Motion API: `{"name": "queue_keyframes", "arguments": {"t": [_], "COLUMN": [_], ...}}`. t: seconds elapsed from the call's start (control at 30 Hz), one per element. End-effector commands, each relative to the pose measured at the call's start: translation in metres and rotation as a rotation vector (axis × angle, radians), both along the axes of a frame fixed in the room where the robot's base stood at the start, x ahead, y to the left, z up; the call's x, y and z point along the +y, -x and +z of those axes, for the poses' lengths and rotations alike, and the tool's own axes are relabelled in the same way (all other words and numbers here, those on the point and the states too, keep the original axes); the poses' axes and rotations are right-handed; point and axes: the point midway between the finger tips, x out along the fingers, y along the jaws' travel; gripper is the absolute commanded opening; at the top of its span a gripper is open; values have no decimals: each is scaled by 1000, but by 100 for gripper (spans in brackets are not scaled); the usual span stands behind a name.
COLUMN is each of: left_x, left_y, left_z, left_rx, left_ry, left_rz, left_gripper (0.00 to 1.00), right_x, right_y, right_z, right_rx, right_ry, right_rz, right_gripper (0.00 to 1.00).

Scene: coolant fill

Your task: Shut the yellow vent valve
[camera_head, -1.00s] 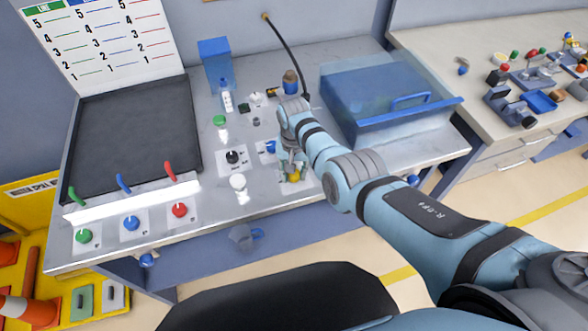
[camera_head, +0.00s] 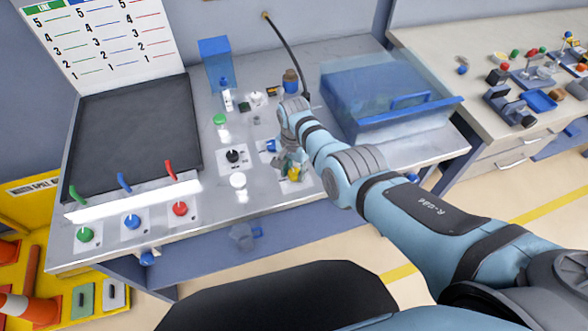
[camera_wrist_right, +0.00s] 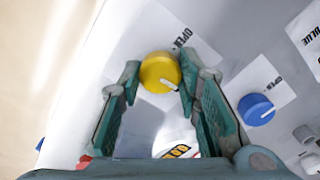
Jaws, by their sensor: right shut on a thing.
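The yellow vent valve (camera_head: 294,174) is a small round knob on the metal bench, near its front edge. In the right wrist view the yellow knob (camera_wrist_right: 160,72) sits between my fingertips, and its white pointer mark points to the lower right. An "OPEN" label is above and right of it; a partly hidden orange-marked label is below it. My right gripper (camera_head: 290,164) is shut on the knob, with a finger at each side, as the right wrist view (camera_wrist_right: 158,82) shows. My left gripper is not in view.
A blue knob (camera_wrist_right: 256,109) with its own "OPEN" label is close beside the right finger; it also shows in the head view (camera_head: 270,145). A black knob (camera_head: 233,156) and a white cap (camera_head: 238,181) stand to the left. A blue clear-lidded box (camera_head: 385,105) stands to the right.

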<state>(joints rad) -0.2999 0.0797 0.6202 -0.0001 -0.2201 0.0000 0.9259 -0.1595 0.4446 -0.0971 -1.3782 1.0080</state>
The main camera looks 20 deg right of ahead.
Motion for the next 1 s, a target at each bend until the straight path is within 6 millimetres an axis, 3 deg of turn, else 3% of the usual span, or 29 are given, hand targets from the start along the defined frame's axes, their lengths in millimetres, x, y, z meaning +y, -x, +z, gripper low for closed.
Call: {"name": "queue_keyframes", "arguments": {"t": [0.23, 0.27, 0.37, 0.77, 0.9, 1.0], "left_x": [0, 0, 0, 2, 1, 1], "left_y": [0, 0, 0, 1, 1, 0], "left_z": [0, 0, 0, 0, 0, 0], "left_rx": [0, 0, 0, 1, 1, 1], "left_ry": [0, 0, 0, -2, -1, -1], "left_rz": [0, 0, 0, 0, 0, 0], "left_gripper": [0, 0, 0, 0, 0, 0], "right_x": [-1, -1, -1, 0, 0, 0], "right_y": [-2, -2, -1, -2, -1, -2], "right_z": [1, 1, 1, 7, 27, 60], "right_rx": [-5, -5, -3, -4, -7, -8], "right_ry": [1, 1, 1, 0, -2, -2], "right_rz": [1, 1, 1, 2, 2, 1], "right_gripper": [3, 36, 51, 51, 51, 51]}}
